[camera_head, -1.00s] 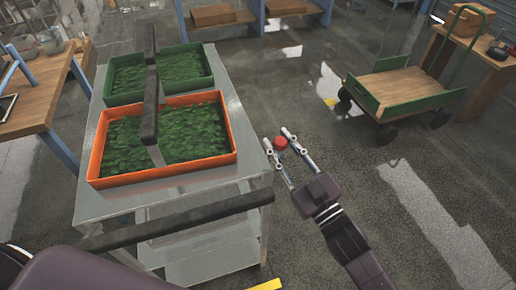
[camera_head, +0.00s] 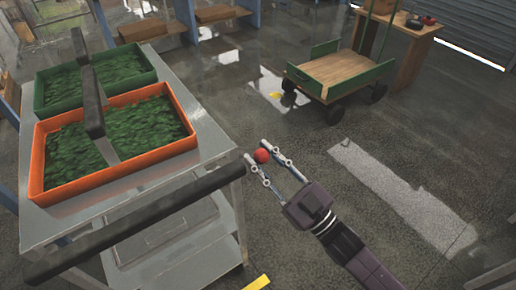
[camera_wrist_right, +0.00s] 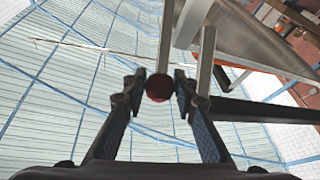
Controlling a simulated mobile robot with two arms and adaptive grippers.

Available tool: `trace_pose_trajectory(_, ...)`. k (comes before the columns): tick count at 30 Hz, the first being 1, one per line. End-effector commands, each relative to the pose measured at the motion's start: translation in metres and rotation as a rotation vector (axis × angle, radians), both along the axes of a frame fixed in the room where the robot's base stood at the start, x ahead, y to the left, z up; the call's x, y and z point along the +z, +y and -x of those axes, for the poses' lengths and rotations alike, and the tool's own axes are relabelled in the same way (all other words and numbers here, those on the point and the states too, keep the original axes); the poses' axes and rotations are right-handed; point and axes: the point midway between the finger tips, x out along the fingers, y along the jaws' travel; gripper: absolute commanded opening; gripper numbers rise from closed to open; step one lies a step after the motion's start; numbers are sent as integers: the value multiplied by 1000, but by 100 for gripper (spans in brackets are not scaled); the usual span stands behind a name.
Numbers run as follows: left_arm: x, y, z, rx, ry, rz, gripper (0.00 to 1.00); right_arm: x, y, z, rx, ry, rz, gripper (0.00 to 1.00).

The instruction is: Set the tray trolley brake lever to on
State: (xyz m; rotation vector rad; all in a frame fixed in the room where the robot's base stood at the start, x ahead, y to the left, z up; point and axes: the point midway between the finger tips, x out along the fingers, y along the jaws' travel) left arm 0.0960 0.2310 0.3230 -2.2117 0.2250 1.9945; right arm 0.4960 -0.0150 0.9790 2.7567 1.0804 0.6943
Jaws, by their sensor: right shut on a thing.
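The grey metal tray trolley (camera_head: 215,135) stands at the left in the head view, with a black push bar (camera_head: 140,222) along its near side. A round red knob (camera_head: 262,156) is just right of the trolley's corner; I take it for the brake lever's knob. My right gripper (camera_head: 258,151) is shut on it. In the right wrist view the knob (camera_wrist_right: 159,88) sits between the two fingertips, with a grey bar (camera_wrist_right: 166,35) running up from behind it. The lever's on or off marking cannot be read. My left gripper is out of view.
An orange tray (camera_head: 38,165) and a green tray (camera_head: 150,60), both filled with green leaves, sit on the trolley. A flatbed cart (camera_head: 345,70) with green ends stands at the back right. The wet floor (camera_head: 300,125) between is clear.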

Motion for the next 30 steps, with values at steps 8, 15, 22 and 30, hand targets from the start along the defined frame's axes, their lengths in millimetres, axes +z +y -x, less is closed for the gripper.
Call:
trace_pose_trajectory(8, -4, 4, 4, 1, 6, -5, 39, -16, -2, 4, -2, 15, 11, 0)
trace_pose_trajectory(15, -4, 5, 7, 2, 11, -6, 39, -17, -2, 4, -2, 15, 11, 0)
trace_pose_trajectory(22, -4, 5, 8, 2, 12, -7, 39, -18, -2, 4, -1, 17, 12, 29)
trace_pose_trajectory(30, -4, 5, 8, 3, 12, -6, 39, -13, -3, 4, -2, 9, 7, 44)
